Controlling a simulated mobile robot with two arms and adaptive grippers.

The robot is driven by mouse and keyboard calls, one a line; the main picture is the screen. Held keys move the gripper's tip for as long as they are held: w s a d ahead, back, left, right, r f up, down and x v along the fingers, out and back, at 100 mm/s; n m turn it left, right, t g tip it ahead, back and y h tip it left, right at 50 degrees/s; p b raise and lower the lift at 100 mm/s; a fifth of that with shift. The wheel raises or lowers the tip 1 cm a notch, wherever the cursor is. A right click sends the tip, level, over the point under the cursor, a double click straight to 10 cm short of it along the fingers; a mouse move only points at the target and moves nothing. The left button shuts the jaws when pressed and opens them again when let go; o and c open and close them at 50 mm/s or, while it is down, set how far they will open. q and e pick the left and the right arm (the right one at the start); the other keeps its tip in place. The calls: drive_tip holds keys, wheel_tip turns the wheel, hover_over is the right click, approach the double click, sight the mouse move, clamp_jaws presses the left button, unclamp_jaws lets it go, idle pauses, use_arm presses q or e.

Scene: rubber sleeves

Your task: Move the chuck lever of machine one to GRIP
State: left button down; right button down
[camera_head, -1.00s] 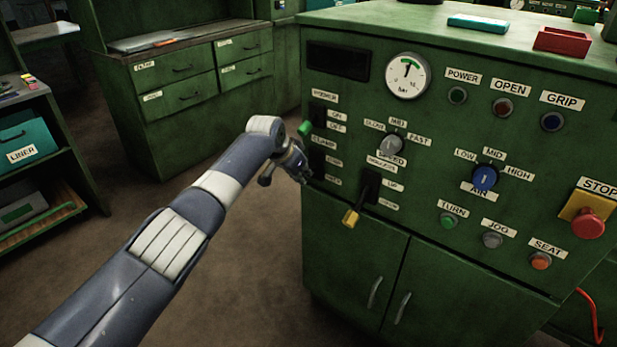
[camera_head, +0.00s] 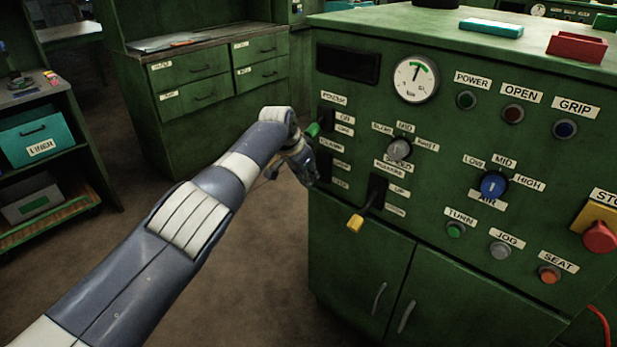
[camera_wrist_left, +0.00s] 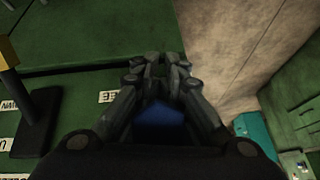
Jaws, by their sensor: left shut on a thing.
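Machine one is the green cabinet (camera_head: 375,245) with a labelled control panel. My left gripper (camera_head: 308,174) is at the panel's left edge, beside a dark lever slot (camera_head: 324,168) below the green-tipped lever. In the left wrist view its fingers (camera_wrist_left: 158,72) are closed together, with a blue knob (camera_wrist_left: 160,116) between them, taken to be the chuck lever's knob. The gripper hides this lever in the head view. A label ending in "EE" (camera_wrist_left: 107,97) shows beside the fingers in the wrist view. My right gripper is not in view.
A green-tipped lever (camera_head: 313,130) is just above my gripper. A yellow-tipped lever (camera_head: 355,223) sticks out to its right and shows in the wrist view (camera_wrist_left: 8,52). A drawer cabinet (camera_head: 205,85) and a shelf with a teal bin (camera_head: 35,135) stand left. Floor between is clear.

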use_arm(q)
drive_tip(key=c, duration=1.6)
unclamp_jaws()
drive_tip(key=shift+w+d+r, duration=0.15)
drive_tip(key=shift+w+r, duration=0.05)
drive_tip(key=shift+r, duration=0.35)
drive_tip(key=shift+o, duration=0.2)
drive_tip(key=shift+s, duration=0.1)
drive_tip(key=shift+v, duration=0.95)
drive_tip(key=v, duration=1)
drive_tip(key=shift+s, duration=0.1)
